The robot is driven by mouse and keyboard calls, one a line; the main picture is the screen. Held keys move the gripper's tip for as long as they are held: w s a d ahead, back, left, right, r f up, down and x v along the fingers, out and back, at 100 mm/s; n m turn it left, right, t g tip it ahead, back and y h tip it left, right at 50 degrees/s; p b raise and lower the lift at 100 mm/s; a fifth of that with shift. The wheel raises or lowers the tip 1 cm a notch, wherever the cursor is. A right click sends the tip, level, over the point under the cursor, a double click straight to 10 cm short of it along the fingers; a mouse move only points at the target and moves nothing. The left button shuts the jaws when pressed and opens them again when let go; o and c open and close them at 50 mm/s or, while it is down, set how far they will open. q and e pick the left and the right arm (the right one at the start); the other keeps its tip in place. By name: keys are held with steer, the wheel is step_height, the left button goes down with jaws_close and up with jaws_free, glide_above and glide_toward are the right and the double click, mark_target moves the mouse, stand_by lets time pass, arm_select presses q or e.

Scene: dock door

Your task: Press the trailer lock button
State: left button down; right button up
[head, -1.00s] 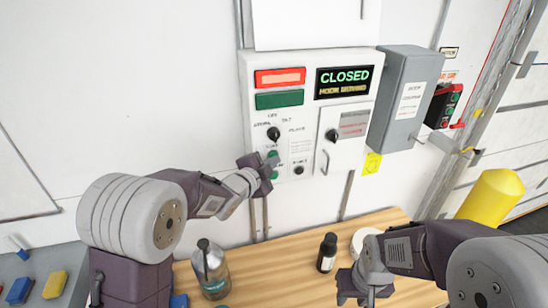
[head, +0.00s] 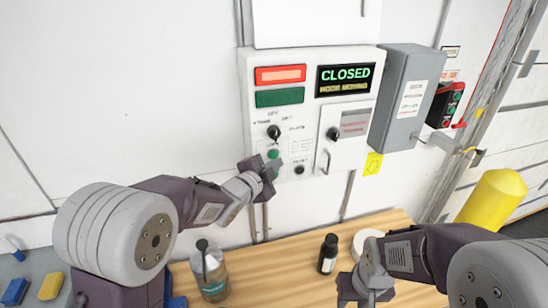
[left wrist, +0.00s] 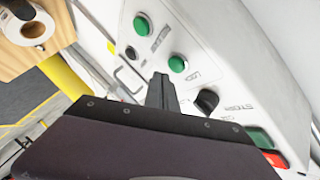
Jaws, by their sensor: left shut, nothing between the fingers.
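A white control panel (head: 309,110) on the wall carries a green button (head: 273,154) below a black knob (head: 274,132). The left wrist view shows two green buttons, one beside the knob (left wrist: 177,63) and one farther away (left wrist: 142,24). Their labels are too blurred to tell which is the trailer lock button. My left gripper (head: 268,171) is shut and empty in front of the panel's lower left; its fingertips (left wrist: 162,85) show near the buttons. Contact cannot be told. In the head view it hides the lower green button. My right gripper (head: 364,287) is over the table, jaws unclear.
The panel's display (head: 344,79) reads CLOSED, with a smaller line like HOOK MOVING. The red lamp (head: 280,75) looks lit, the green lamp (head: 280,97) dark. A grey box (head: 407,97) is at right. A bottle (head: 210,270) and a dark bottle (head: 328,253) stand on the wooden table (head: 290,255).

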arm_select(q)
steer(key=s+b, duration=0.1)
steer(key=s, duration=0.1)
steer(key=s+d+b, duration=0.1)
steer(key=s, duration=0.1)
steer(key=shift+s+d, duration=0.2)
steer(key=shift+f, duration=0.1)
